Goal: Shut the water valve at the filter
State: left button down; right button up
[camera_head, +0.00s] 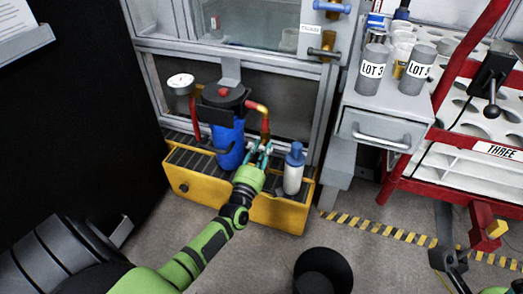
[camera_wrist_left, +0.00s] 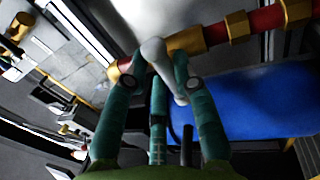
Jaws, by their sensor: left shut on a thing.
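The water filter has a blue housing (camera_head: 229,145) with a dark cap and stands at the yellow bench base. A red pipe with brass fittings (camera_head: 262,115) comes down on its right side. My left gripper (camera_head: 259,150) is at the lower end of this pipe, just right of the housing. In the left wrist view its teal fingers are shut on a pale grey valve lever (camera_wrist_left: 164,68), beside the brass fitting (camera_wrist_left: 186,41) and above the blue housing (camera_wrist_left: 255,105). The fingers partly hide the lever. A dark part at the lower right may be my right gripper (camera_head: 451,258); its fingers are unclear.
A white bottle with a blue top (camera_head: 293,172) stands close right of my left gripper. A pressure gauge (camera_head: 180,82) is left of the filter. A black bin (camera_head: 322,272) stands on the floor in front. A red cart (camera_head: 440,190) stands at the right.

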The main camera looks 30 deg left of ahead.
pick_arm(q)
jog(key=shift+f, duration=0.25)
jog(key=c, duration=1.1)
grip_release()
jog(key=shift+o, duration=0.2)
jog(key=v, duration=1.2)
